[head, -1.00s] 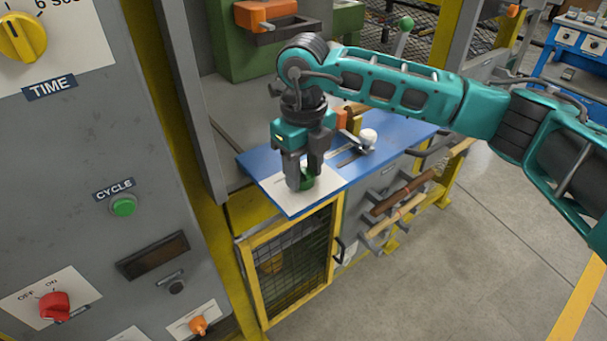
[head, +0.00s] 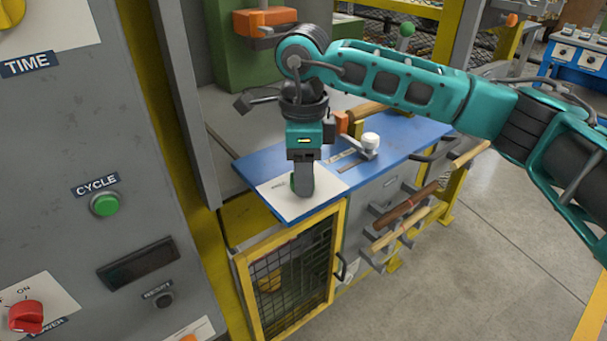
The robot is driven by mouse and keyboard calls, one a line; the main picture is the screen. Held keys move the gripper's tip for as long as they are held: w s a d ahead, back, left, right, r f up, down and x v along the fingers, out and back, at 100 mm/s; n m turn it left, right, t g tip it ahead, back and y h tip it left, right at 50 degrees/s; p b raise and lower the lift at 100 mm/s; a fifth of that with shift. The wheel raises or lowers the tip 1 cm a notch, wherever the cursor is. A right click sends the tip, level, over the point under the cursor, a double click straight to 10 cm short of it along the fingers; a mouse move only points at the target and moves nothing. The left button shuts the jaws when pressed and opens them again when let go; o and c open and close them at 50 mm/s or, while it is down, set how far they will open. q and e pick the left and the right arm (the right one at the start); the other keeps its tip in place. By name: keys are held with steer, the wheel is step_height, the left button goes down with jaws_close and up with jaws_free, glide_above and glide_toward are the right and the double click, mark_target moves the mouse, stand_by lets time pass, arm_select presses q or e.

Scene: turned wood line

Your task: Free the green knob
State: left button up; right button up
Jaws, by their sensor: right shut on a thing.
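The green knob (head: 293,182) sits on a white plate (head: 271,194) at the near left end of the blue panel (head: 342,172). Only a sliver of it shows at the left of my right gripper's fingers; the rest is hidden. My right gripper (head: 303,187) points straight down over the knob, seen side-on, one finger in front of the other. It is shut on the knob, low at the plate. My left gripper is not in view.
A white-knobbed lever (head: 371,140) stands on the blue panel to the right of my gripper. A grey cabinet with a green CYCLE button (head: 105,203) is at left. A yellow-framed mesh door (head: 293,258) is below. Wooden-handled tools (head: 404,207) hang on the front.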

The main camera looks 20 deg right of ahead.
steer(key=shift+r+n, duration=0.1)
steer(key=shift+n, duration=0.3)
stand_by(0.3)
steer(key=o, duration=1.1)
steer(key=shift+c, duration=0.2)
step_height(320, 180, up, 13)
steer(key=shift+p, duration=0.4)
